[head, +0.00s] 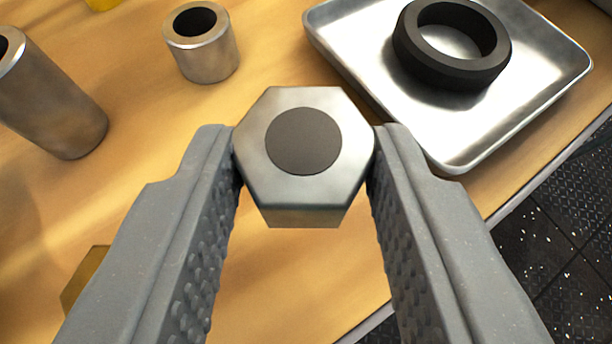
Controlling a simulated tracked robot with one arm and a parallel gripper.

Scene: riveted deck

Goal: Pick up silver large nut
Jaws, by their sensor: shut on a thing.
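The silver large nut (258,148) is a hexagonal metal piece with a dark round centre. It sits between the tips of my gripper (305,160) in the middle of the head view. Both grey fingers touch its sides, and my gripper is shut on it. The nut's top face points toward the camera, with part of one side face showing below. Its underside is hidden, so I cannot tell whether it touches the wooden table (290,290).
A metal tray (370,75) with a black ring (455,68) in it lies at upper right. A brass piece (82,280) is partly behind the left finger. The table edge runs along the right.

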